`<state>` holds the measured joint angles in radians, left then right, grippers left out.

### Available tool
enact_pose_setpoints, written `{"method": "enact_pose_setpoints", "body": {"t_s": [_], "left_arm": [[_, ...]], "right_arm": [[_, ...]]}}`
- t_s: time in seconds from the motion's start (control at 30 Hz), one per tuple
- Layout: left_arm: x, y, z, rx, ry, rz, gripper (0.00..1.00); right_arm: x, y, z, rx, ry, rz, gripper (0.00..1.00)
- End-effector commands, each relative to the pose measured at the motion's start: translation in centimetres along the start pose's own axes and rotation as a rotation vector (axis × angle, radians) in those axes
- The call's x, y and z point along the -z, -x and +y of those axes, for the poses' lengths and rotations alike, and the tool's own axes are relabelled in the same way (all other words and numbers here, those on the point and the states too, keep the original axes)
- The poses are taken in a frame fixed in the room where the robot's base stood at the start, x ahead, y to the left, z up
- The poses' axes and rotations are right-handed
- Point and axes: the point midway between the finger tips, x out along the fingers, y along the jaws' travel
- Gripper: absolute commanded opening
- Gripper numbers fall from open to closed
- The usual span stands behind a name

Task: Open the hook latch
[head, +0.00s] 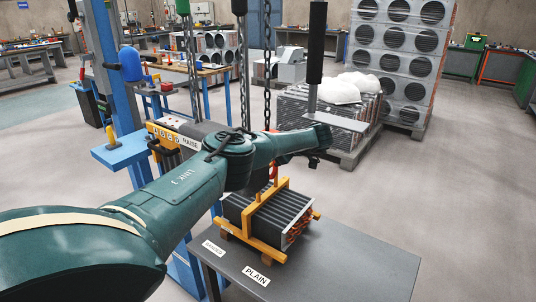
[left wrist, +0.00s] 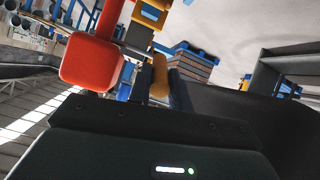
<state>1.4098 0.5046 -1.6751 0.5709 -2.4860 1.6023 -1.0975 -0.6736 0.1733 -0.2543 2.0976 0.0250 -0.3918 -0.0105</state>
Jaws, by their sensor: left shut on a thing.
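A red hook (head: 273,172) hangs below the chains, over the yellow lifting frame (head: 262,220) around a dark finned block (head: 270,205). My left arm reaches across in front of the chains, and its wrist is just above and right of the hook. In the left wrist view my left gripper (left wrist: 160,80) is shut on a small orange-tan piece (left wrist: 160,70); I cannot tell if this is part of the latch. A red rounded block (left wrist: 92,62) is close by on the left. The head view does not clearly show the fingertips. My right gripper is not in view.
The finned block stands on a grey table (head: 345,262) with a PLAIN label (head: 256,275). A yellow control box marked RAISE (head: 178,140) is at the left. The table's right side is clear.

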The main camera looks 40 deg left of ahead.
Motion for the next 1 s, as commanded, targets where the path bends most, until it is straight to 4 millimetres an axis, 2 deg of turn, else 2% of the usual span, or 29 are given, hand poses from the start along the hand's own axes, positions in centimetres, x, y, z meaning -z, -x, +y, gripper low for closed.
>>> {"method": "enact_pose_setpoints", "body": {"t_s": [0.63, 0.67, 0.9, 1.0], "left_arm": [[-0.34, -0.08, -0.05, -0.011, -0.001, 0.047, 0.00], [-0.34, -0.08, -0.05, -0.010, -0.001, 0.047, 0.22], [-0.32, -0.08, -0.05, -0.010, -0.001, 0.046, 0.41], [-0.31, -0.08, -0.05, -0.009, 0.000, 0.046, 0.41]], "right_arm": [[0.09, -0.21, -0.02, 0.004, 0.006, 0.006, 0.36], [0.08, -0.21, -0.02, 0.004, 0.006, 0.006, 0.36], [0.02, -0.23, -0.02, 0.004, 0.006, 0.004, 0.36], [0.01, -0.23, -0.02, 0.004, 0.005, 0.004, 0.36]]}}
